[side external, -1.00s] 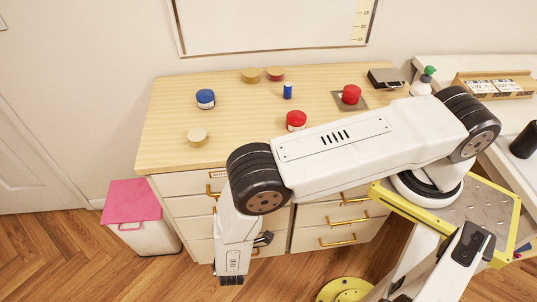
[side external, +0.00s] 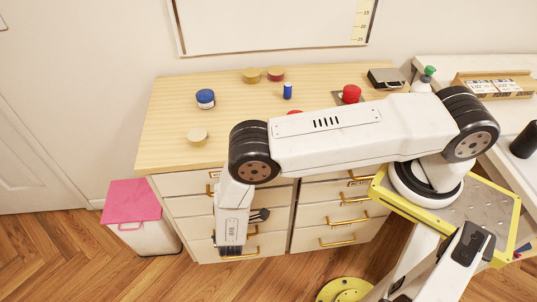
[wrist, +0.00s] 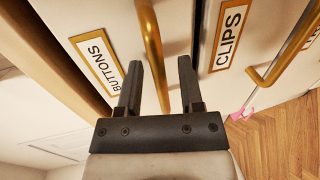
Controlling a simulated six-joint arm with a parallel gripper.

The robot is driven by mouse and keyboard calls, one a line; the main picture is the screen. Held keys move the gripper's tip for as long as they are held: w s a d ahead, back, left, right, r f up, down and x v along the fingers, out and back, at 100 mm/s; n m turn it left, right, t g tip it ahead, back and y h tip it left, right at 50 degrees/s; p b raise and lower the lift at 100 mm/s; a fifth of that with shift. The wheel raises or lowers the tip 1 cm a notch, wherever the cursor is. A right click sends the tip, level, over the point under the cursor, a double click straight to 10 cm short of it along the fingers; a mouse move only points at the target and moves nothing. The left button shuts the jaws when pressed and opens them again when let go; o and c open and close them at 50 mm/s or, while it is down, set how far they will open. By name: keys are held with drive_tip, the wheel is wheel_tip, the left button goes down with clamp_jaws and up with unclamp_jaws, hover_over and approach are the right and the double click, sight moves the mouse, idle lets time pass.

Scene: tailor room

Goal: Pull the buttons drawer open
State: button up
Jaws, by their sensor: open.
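The buttons drawer is the top left drawer (side external: 185,184) of the wooden-topped cabinet, and it looks shut. In the wrist view its BUTTONS label (wrist: 97,62) shows at the left, with its brass handle (wrist: 152,45) beside it. My gripper (wrist: 158,75) is open and empty, in front of the drawer fronts. The handle shows between its two fingers; I cannot tell whether they are around it or short of it. In the side view my gripper (side external: 264,214) is at the cabinet front, and my arm partly hides the drawer.
The CLIPS drawer label (wrist: 228,35) and another handle (wrist: 275,50) are close to the right in the wrist view. A bin with a pink lid (side external: 130,201) stands left of the cabinet. Several small pots and spools stand on the cabinet top (side external: 165,125).

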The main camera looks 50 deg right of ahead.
drive_tip(key=shift+c, duration=0.2)
clamp_jaws()
idle(1.2)
